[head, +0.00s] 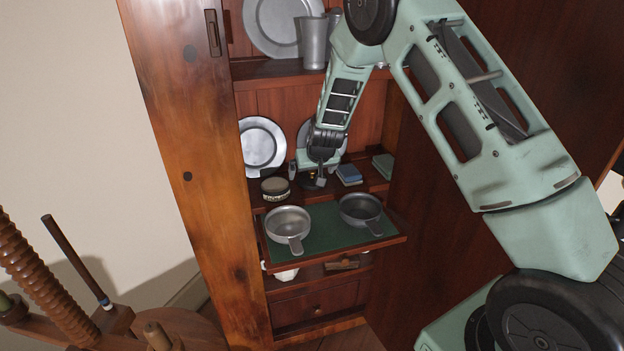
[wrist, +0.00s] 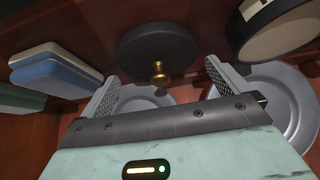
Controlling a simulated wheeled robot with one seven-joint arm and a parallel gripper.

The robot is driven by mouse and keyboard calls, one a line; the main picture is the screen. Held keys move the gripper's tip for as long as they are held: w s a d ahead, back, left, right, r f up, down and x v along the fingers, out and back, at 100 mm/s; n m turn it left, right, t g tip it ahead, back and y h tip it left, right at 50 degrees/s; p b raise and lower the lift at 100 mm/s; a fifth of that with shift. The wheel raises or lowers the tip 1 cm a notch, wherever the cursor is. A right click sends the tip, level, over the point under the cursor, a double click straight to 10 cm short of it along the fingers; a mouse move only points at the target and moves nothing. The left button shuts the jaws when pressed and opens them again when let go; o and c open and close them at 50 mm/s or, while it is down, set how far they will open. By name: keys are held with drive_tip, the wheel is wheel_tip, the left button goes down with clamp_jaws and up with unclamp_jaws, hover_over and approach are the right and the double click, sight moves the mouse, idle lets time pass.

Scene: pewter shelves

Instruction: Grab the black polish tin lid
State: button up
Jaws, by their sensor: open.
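The black polish tin lid (wrist: 155,42) is a dark round disc with a small brass knob (wrist: 158,74) in the wrist view. In the head view it is mostly hidden behind my gripper (head: 307,175), on the middle shelf. My gripper is open, its two ridged fingers (wrist: 162,72) apart on either side of the knob. The knob lies near the line between the fingertips, and I see no contact. A round tin with a pale label (head: 275,188) stands left of the gripper; it also shows at the upper right of the wrist view (wrist: 280,30).
Blue (head: 349,175) and green (head: 384,165) blocks lie right of the gripper. A pewter plate (head: 262,146) leans at the back left, another behind the gripper. Two handled pewter bowls (head: 288,226) (head: 361,209) sit on the green pull-out board (head: 330,235) in front. Cabinet walls close both sides.

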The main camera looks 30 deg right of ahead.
drive_tip(key=shift+f, duration=0.1)
drive_tip(key=shift+c, duration=0.3)
drive_tip(key=c, duration=0.8)
